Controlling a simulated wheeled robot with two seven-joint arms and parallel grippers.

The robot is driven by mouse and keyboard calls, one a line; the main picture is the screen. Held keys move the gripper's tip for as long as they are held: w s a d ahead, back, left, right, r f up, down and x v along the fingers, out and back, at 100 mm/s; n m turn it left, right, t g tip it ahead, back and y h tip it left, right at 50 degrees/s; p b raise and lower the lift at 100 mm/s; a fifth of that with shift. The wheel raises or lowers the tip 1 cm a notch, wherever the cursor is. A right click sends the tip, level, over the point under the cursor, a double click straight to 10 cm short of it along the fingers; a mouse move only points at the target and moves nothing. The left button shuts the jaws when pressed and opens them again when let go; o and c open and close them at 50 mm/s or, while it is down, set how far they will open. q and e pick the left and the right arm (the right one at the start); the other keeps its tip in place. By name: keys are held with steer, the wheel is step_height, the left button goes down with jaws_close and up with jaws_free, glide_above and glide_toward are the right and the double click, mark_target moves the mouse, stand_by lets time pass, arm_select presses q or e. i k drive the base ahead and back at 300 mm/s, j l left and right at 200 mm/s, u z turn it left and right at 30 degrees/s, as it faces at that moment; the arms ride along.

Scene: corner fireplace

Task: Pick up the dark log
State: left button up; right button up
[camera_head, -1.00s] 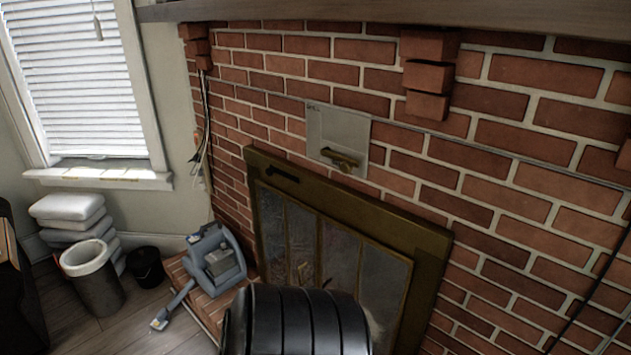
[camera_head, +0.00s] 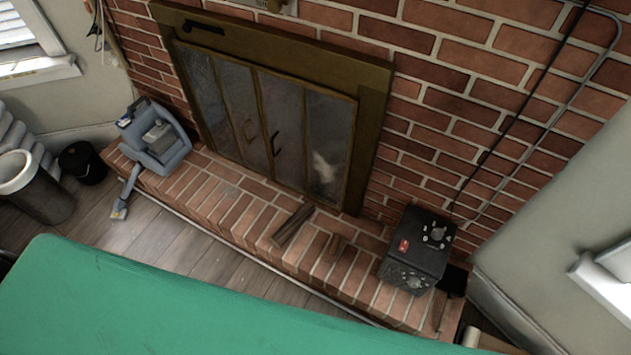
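A dark brown log (camera_head: 293,224) lies on the brick hearth (camera_head: 220,203), in front of the right part of the fireplace doors. It is angled, with its far end toward the doors. A smaller reddish-brown piece (camera_head: 337,246) lies just to its right; I cannot tell whether it is wood or brick. Neither of my grippers is in view.
A green flat surface (camera_head: 150,310) fills the foreground before the hearth. A dark box with knobs (camera_head: 417,250) stands on the hearth's right end, a grey-blue machine (camera_head: 160,140) on its left end. A bin (camera_head: 38,190) and a black bucket (camera_head: 82,163) stand at left.

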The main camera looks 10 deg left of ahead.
mark_target(287, 230)
steer(key=u, duration=0.7)
